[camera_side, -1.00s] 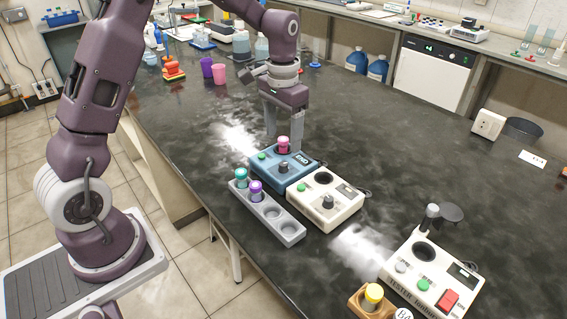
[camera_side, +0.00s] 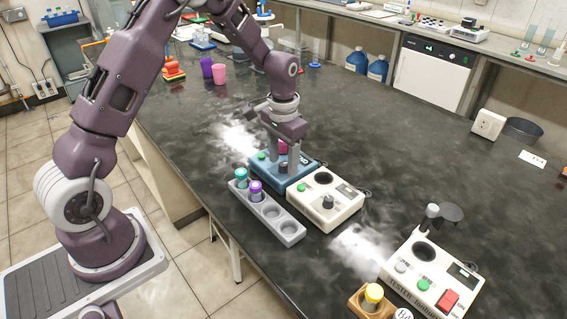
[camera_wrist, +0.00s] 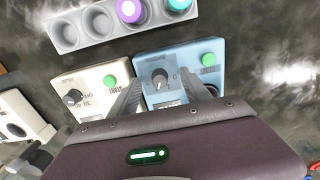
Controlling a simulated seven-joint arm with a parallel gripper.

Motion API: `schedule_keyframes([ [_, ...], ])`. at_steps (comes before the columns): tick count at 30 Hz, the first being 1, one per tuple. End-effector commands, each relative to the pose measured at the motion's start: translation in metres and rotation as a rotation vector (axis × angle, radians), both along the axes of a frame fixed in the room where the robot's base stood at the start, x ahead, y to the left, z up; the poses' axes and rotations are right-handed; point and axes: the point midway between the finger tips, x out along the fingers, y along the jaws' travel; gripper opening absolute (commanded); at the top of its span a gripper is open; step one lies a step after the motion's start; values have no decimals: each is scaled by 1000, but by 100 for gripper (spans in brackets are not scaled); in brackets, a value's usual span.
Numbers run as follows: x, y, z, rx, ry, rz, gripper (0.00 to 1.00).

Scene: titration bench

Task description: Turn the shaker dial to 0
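A blue device (camera_side: 297,178) with a black dial (camera_wrist: 160,78) and a green button (camera_wrist: 208,59) stands on the bench. I cannot read its labels well enough to confirm it is the shaker or what the dial points at. My gripper (camera_side: 283,163) is low over this device, pointing down. In the wrist view its two fingers (camera_wrist: 163,86) are apart, with the dial between them and a gap on both sides. A pink-capped tube (camera_side: 283,147) in the device is partly hidden behind the fingers.
A cream device (camera_side: 340,207) with its own dial stands right beside the blue one. A grey rack (camera_side: 291,229) with teal-capped and purple-capped tubes lies in front. A cream tester (camera_side: 442,285) stands at the lower right, beside a yellow-capped tube (camera_side: 373,293). The bench behind is mostly clear.

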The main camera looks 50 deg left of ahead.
Motion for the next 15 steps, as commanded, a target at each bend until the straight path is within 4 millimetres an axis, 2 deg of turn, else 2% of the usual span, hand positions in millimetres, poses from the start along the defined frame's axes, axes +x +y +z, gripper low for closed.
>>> schedule_keyframes([
  [1,0,0,0,0,0,0,44],
  [6,0,0,0,0,0,0,10],
  [8,0,0,0,0,0,0,0],
  [11,0,0,0,0,0,31,0],
  [13,0,-1,0,2,0,191,0],
  [15,0,-1,0,3,-1,443,0],
])
